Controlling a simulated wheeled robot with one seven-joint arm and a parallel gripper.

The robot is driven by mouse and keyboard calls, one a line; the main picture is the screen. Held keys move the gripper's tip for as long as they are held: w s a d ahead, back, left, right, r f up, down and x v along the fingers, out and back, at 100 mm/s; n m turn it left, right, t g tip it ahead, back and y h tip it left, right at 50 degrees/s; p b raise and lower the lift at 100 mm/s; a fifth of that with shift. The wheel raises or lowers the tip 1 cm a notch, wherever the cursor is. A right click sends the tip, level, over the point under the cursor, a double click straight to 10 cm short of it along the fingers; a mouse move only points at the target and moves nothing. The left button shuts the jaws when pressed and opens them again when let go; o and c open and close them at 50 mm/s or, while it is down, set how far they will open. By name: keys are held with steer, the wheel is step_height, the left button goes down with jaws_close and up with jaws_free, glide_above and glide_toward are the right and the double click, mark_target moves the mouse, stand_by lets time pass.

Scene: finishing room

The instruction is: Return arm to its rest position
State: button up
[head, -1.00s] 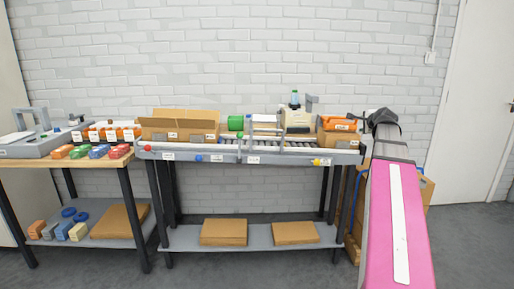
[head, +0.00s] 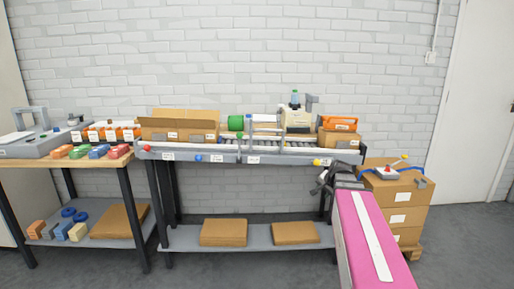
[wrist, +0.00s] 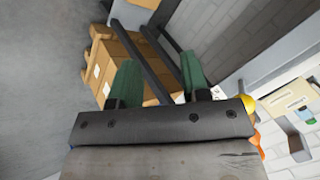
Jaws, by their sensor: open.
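My arm reaches up from the bottom right of the head view, a pink link with a white stripe. My gripper (head: 322,184) is at its far end, dark and small, beside the right front leg of the conveyor table and below its top. In the wrist view my gripper (wrist: 160,82) shows two green fingers spread apart with nothing between them. It is open and empty.
The conveyor table (head: 190,153) holds an open carton (head: 180,125), a green roll (head: 235,123) and an orange-topped box (head: 340,132). Stacked cartons (head: 400,197) stand right of my arm. A workbench (head: 60,162) is at left. Floor shows near the door (head: 480,110).

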steer(key=s+a+f+n+g, duration=0.3)
steer(key=s+a+f+n, duration=0.1)
steer(key=s+f, duration=0.5)
steer(key=s+a+f+n+g+h, duration=0.1)
steer(key=s+a+f+n+g, duration=0.2)
steer(key=s+a+f, duration=0.3)
steer(key=s+f+n, duration=0.1)
steer(key=s+f, duration=0.2)
steer(key=shift+a+n+g+h, duration=0.25)
steer(key=shift+n+g+h, duration=0.05)
steer(key=shift+n, duration=0.1)
